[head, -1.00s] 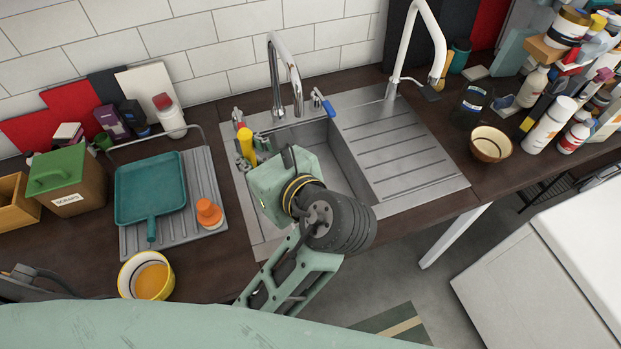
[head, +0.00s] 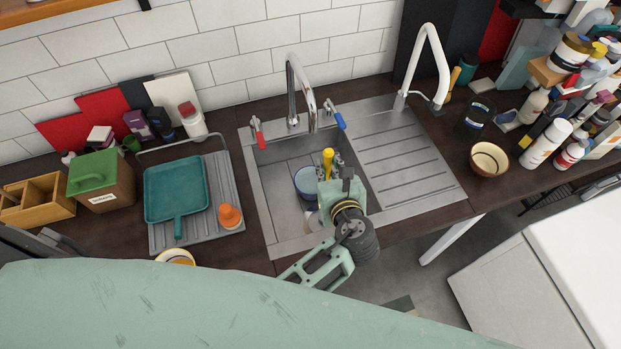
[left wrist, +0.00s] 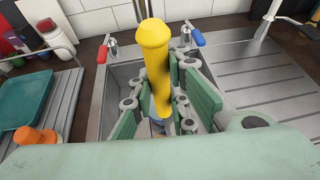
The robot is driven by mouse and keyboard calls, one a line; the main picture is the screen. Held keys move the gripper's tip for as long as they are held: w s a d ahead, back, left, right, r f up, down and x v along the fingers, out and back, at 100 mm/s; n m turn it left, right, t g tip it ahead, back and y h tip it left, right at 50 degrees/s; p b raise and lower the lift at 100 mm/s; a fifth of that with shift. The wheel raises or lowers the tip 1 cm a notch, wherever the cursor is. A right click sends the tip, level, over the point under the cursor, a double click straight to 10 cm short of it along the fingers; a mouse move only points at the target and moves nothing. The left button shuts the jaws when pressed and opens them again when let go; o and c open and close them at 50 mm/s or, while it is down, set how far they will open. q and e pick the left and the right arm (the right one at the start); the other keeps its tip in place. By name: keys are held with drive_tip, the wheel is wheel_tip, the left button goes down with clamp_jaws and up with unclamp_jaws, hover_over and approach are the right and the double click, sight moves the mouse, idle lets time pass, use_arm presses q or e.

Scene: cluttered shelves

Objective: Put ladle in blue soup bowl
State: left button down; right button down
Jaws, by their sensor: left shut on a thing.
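The ladle shows as a thick yellow handle (head: 328,158), upright over the sink; its scoop is hidden. It also shows large in the left wrist view (left wrist: 156,60). My left gripper (head: 337,170) is shut on the ladle, its green-padded fingers on both sides of the handle (left wrist: 165,105). The blue soup bowl (head: 306,182) sits in the sink basin, just left of my left gripper and partly hidden by it. I cannot tell whether the ladle's lower end is inside the bowl or above it. My right gripper is not in view.
The sink (head: 262,205) has a chrome tap (head: 291,85) behind it and a ribbed drainer (head: 400,160) to the right. A pale item (head: 312,220) lies at the basin's front. A teal pan (head: 176,190) and orange item (head: 230,216) sit on the left rack. A brown bowl (head: 489,159) stands right.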

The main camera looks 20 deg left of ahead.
use_arm(q)
drive_tip(key=w+a+f+b, duration=0.7)
drive_tip(key=f+b, duration=0.4)
drive_tip(key=b, duration=0.2)
drive_tip(key=shift+w+a, duration=0.25)
drive_tip(key=shift+a, duration=0.55)
drive_tip(key=shift+f, duration=0.1)
drive_tip(key=c, duration=1.7)
unclamp_jaws()
drive_tip(key=shift+f, duration=0.2)
drive_tip(key=shift+r, duration=0.1)
